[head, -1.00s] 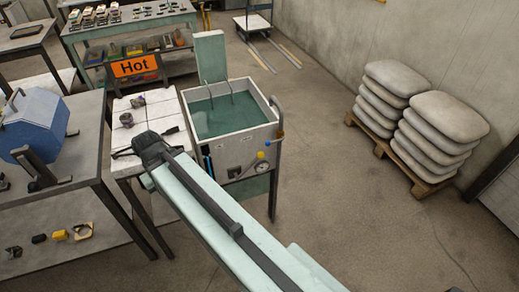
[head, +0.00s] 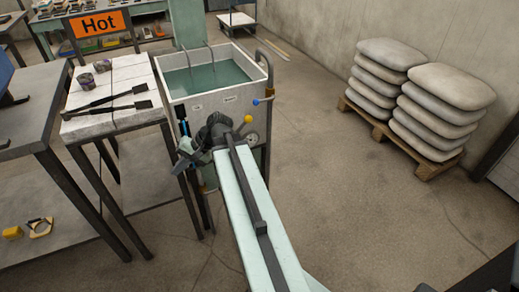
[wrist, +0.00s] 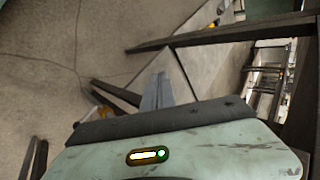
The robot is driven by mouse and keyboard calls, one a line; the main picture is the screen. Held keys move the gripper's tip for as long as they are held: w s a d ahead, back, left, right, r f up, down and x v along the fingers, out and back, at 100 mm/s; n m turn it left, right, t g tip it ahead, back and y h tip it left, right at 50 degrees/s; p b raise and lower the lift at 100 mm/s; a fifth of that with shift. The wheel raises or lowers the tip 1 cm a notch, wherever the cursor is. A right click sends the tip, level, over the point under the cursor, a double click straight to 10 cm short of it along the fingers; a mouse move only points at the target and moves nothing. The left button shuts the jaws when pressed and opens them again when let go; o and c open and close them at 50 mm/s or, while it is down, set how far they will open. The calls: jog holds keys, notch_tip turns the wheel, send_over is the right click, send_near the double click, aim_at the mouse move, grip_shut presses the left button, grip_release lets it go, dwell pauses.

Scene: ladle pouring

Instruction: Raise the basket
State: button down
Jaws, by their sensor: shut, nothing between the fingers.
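The tank (head: 193,106) is a pale box of greenish liquid with an open top. Two thin bent rods (head: 189,62) dip into the liquid at its back; I cannot make out a basket below the surface. On the tank's front right are a lever with a yellow knob (head: 248,118), a blue knob (head: 257,101) and a round gauge (head: 251,138). My gripper (head: 180,164) is in front of the tank's lower left front, left of the yellow knob. It is shut and empty; its grey fingers show in the wrist view (wrist: 157,90).
A white-topped bench (head: 135,73) left of the tank carries dark tongs (head: 115,103) and small dark pieces (head: 86,80). An orange "Hot" sign (head: 99,23) stands behind. Stacked sacks (head: 440,100) sit on a pallet (head: 425,165) at right. The floor between is clear.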

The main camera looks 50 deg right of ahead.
jog(key=s+d+f+m+t+b, duration=0.2)
jog(key=d+f+m+t+b, duration=0.25)
jog(key=d+b, duration=0.55)
jog(key=s+d+f+m+t+b, duration=0.25)
jog(key=d+f+t+b, duration=0.25)
jog(key=d+b, duration=0.55)
jog(key=s+d+r+m+t+h, duration=0.1)
jog(key=s+d+r+m+t, duration=0.1)
jog(key=d, duration=0.4)
jog(key=s+d+r+m+t+h+p, duration=0.1)
jog(key=s+d+r+m+t+h, duration=0.1)
jog(key=s+d+r, duration=0.2)
jog(key=s+d+r+m+t+h, duration=0.1)
jog(key=s+d+r+m+t, duration=0.1)
jog(key=s+d, duration=0.4)
jog(key=shift+s+d+r+m, duration=0.25)
jog(key=shift+d+r+m, duration=0.05)
jog(key=shift+d+r, duration=0.65)
jog(key=w+a+r+p, duration=0.4)
jog(key=w+p, duration=0.1)
jog(key=w, duration=0.4)
jog(key=shift+w+a+r, duration=0.2)
jog(key=shift+w+a, duration=0.15)
jog(key=shift+w, duration=0.05)
